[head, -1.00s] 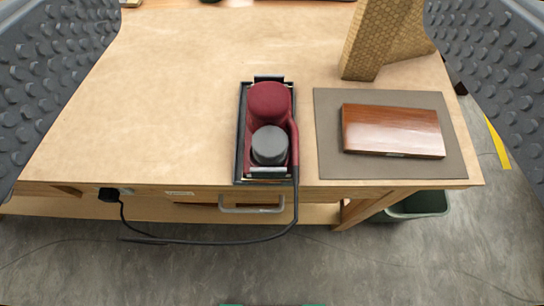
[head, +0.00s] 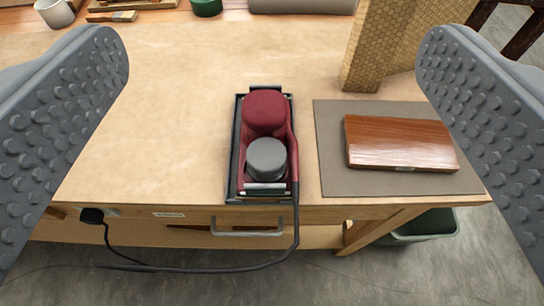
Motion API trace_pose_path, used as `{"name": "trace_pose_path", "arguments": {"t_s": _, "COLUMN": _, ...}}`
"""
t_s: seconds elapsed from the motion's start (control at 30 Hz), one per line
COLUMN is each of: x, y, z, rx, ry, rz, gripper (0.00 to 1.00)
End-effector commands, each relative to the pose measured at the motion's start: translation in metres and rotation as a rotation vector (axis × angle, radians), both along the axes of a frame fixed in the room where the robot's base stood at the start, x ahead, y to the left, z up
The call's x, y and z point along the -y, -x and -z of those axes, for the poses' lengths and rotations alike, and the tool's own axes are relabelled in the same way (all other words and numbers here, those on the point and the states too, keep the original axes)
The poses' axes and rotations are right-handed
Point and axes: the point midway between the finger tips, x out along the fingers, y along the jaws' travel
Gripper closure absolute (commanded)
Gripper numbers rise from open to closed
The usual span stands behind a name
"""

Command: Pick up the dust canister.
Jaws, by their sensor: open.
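A dark red belt sander (head: 265,112) sits in a black-edged tray (head: 235,160) near the front edge of the workbench. A short grey cylinder with a rounded top (head: 266,157), which looks like the dust canister, stands upright at the sander's near end. My gripper (head: 272,45) is wide open, its two grey studded fingers at the left and right sides of the view. Nothing is between the fingers' pads. The sander and grey cylinder lie between them in the picture, untouched as far as I can see.
A black cord (head: 297,225) hangs from the sander over the bench front. A glossy curved wooden piece (head: 400,143) lies on a grey-brown mat (head: 335,178) at right, with a tall tan block (head: 375,50) behind. A mug (head: 54,12) and green container (head: 206,7) stand at the back. The bench's left is clear.

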Motion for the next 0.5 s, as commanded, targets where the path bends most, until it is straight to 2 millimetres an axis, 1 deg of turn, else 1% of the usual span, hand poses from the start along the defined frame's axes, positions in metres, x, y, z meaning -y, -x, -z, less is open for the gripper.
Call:
{"name": "trace_pose_path", "arguments": {"t_s": 0.03, "x": 0.0, "y": 0.0, "z": 0.0, "rx": -0.001, "ry": 0.0, "rz": 0.0, "gripper": 0.26}}
{"name": "trace_pose_path", "arguments": {"t_s": 0.07, "x": 0.0, "y": -0.001, "z": 0.0, "rx": -0.003, "ry": 0.002, "rz": -0.001, "gripper": 0.35}}
{"name": "trace_pose_path", "arguments": {"t_s": 0.1, "x": 0.0, "y": -0.003, "z": -0.001, "rx": -0.011, "ry": 0.006, "rz": -0.004, "gripper": 0.4}}
{"name": "trace_pose_path", "arguments": {"t_s": 0.17, "x": -0.001, "y": -0.009, "z": -0.001, "rx": -0.032, "ry": 0.018, "rz": -0.009, "gripper": 0.4}}
{"name": "trace_pose_path", "arguments": {"t_s": 0.33, "x": -0.005, "y": -0.044, "z": 0.009, "rx": -0.179, "ry": 0.098, "rz": -0.055, "gripper": 0.4}}
{"name": "trace_pose_path", "arguments": {"t_s": 0.43, "x": -0.006, "y": -0.067, "z": 0.02, "rx": -0.29, "ry": 0.161, "rz": -0.096, "gripper": 0.4}}
{"name": "trace_pose_path", "arguments": {"t_s": 0.5, "x": -0.008, "y": -0.081, "z": 0.032, "rx": -0.374, "ry": 0.204, "rz": -0.13, "gripper": 0.4}}
